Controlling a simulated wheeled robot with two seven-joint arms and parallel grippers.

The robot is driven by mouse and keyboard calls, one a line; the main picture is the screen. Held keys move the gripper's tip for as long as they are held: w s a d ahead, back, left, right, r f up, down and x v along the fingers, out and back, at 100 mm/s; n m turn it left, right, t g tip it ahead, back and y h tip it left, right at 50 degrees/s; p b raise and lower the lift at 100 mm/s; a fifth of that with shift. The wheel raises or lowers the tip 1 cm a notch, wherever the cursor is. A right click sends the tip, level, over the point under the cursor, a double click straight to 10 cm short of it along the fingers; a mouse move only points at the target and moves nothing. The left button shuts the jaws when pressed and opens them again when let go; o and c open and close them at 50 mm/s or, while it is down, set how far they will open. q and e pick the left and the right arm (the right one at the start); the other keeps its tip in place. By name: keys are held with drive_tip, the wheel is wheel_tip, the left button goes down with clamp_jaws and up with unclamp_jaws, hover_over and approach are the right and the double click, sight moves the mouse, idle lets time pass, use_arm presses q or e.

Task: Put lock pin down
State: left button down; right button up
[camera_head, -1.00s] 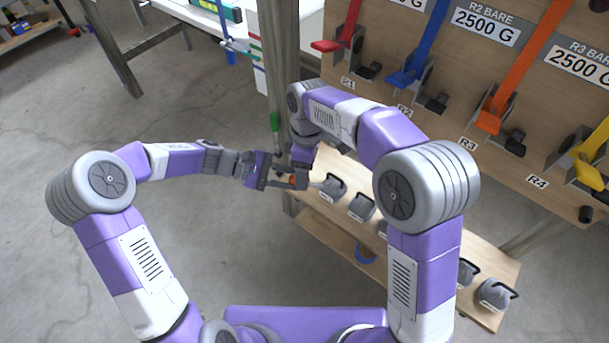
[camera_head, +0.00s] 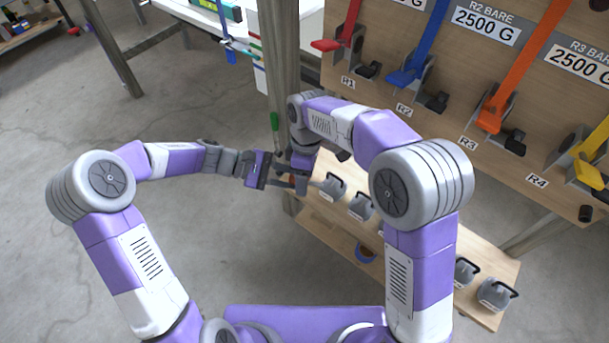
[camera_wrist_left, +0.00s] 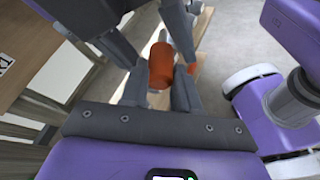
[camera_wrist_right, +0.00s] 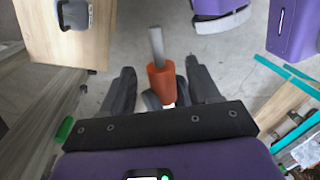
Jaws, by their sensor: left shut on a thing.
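The lock pin has an orange handle and a grey shaft. In the left wrist view its orange handle (camera_wrist_left: 160,65) sits between the fingers of my left gripper (camera_wrist_left: 158,92), which is shut on it. In the head view my left gripper (camera_head: 277,181) is beside the post, above the low shelf's near end. In the right wrist view the handle (camera_wrist_right: 161,83) lies between the spread fingers of my right gripper (camera_wrist_right: 160,88), with the shaft pointing away. My right gripper looks open, with gaps beside the handle. In the head view my right wrist partly hides the pin.
A wooden post (camera_head: 280,60) stands just behind both grippers, with a green handle (camera_head: 275,121) on it. The low wooden shelf (camera_head: 325,225) carries several grey weights (camera_head: 333,186). A board with coloured levers (camera_head: 409,75) rises at right. Floor at left is clear.

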wheel_tip(320, 180, up, 12)
drive_tip(key=w, duration=0.2)
use_arm(q)
drive_tip(key=w+d+f+m+g+y, duration=0.1)
drive_tip(key=w+d+f+m+g, duration=0.2)
drive_tip(key=w+f+m+g, duration=0.1)
drive_tip(key=shift+f+m+g+y, duration=0.3)
drive_tip(key=shift+f+g, duration=0.15)
drive_tip(key=shift+g, duration=0.25)
use_arm(e)
drive_tip(key=d+f+m+h, duration=0.3)
drive_tip(key=f+m+h, duration=0.1)
drive_tip(key=f, duration=1.2)
drive_tip(key=shift+s+f+m+g, duration=0.15)
drive_tip(key=shift+s+m+g, duration=0.25)
drive_tip(key=shift+m, duration=0.1)
drive_tip(key=shift+d, duration=0.1)
drive_tip(key=shift+c, duration=0.4)
drive_tip(key=c, duration=0.9)
use_arm(q)
drive_tip(key=c, duration=0.8)
unclamp_jaws()
use_arm(e)
clamp_jaws()
use_arm(q)
drive_tip(key=shift+o, duration=0.2)
